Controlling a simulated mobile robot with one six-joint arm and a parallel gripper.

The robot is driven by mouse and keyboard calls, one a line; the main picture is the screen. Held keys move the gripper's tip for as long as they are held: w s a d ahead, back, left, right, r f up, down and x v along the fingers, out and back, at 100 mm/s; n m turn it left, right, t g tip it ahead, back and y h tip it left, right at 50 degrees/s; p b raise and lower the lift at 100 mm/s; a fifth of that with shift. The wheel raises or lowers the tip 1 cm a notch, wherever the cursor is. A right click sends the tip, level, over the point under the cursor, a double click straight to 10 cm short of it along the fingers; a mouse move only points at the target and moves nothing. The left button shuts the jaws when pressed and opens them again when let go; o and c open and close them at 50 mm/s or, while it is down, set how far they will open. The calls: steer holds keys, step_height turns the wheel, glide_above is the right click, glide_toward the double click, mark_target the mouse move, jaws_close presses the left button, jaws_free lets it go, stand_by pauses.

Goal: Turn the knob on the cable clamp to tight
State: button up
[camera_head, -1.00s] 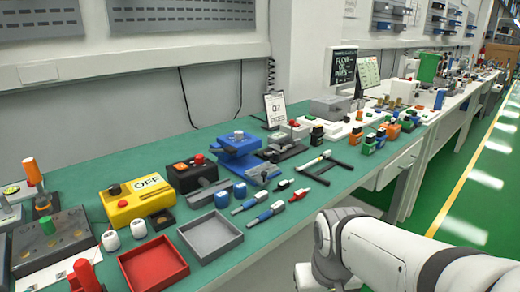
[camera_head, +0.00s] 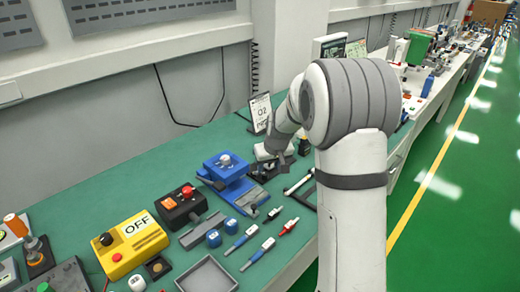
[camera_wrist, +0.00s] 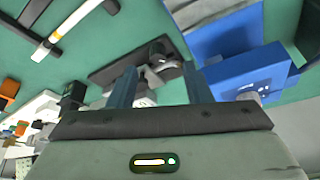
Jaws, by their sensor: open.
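A dark-based fixture (camera_wrist: 112,76), which looks like the cable clamp, lies on the green bench. In the wrist view a pale grey knob-like part of it shows between my two fingers. In the head view its dark base (camera_head: 262,177) is mostly hidden by my arm. My gripper (camera_wrist: 159,70) is open, with one finger to each side of that part. Whether the fingers touch it cannot be told. The knob's setting cannot be read. In the head view my gripper (camera_head: 283,162) is small and partly hidden behind my wrist.
A blue device (camera_head: 228,172) stands close by on the left; it also fills the upper right of the wrist view (camera_wrist: 237,72). A black H-shaped frame (camera_head: 300,188) lies to the right. A yellow OFF box (camera_head: 130,245) and several blue-and-white pens lie nearer the front left.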

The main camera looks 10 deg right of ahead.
mark_target(265, 173)
steer(key=w+f, duration=0.1)
steer(key=f, duration=0.1)
steer(key=w+f, duration=0.2)
steer(key=w+f+p, duration=0.1)
steer(key=f, duration=0.1)
steer(key=shift+w+a, duration=0.1)
steer(key=shift+w, duration=0.15)
steer(key=shift+w+f, duration=0.15)
steer(key=shift+f, duration=0.45)
steer(key=shift+c, duration=0.6)
steer(key=c, duration=0.9)
steer(key=shift+o, duration=0.2)
steer(key=shift+r, duration=0.1)
steer(key=shift+p, duration=0.35)
